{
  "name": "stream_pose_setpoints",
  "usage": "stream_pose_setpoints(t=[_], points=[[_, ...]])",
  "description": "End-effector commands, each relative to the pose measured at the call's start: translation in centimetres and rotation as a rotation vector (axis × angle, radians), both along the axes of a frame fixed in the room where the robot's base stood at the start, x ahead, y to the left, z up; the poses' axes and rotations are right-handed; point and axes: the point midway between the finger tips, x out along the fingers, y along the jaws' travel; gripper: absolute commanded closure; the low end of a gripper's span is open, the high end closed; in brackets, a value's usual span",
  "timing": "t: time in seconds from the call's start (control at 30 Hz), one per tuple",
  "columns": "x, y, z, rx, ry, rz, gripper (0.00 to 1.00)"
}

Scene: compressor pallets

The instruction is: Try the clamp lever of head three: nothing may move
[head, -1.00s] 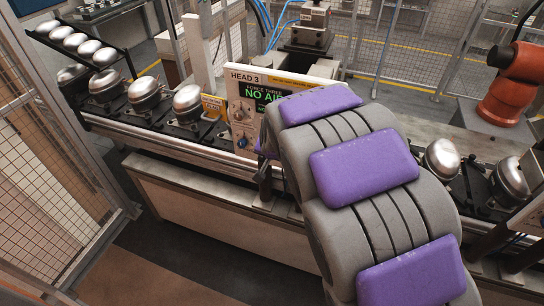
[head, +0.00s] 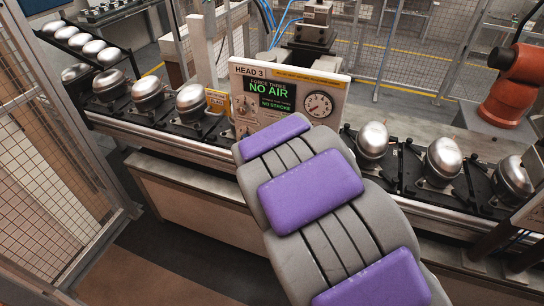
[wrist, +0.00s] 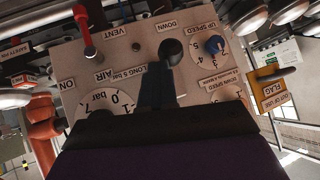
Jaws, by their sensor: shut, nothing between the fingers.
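The head three panel (head: 334,78) stands on the line in the head view. Its display (head: 268,88) reads NO AIR and NO STROKE, with a round gauge (head: 318,104) to the right. The wrist view shows a panel (wrist: 130,60) upside down, with a red-handled lever (wrist: 84,22) near the VENT label and a dark round knob (wrist: 171,48) under DOWN. No part is labelled as a clamp lever. My gripper (wrist: 157,75) is shut and empty in front of the panel, by the dark knob; contact is unclear. In the head view my arm hides it.
Silver compressors (head: 190,102) sit on black carriers along the line, on both sides of the panel. A yellow OUT OF USE tag (wrist: 273,92) hangs at the panel's right in the wrist view. An orange robot (head: 516,85) stands back right. Mesh fence (head: 45,150) is at left.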

Motion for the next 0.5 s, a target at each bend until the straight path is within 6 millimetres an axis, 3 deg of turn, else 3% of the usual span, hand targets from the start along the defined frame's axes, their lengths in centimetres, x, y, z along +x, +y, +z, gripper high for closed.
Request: stream_pose_setpoints(t=[0.5], points=[[-0.1,0.0,1.2,0.001,0.002,0.0,1.0]])
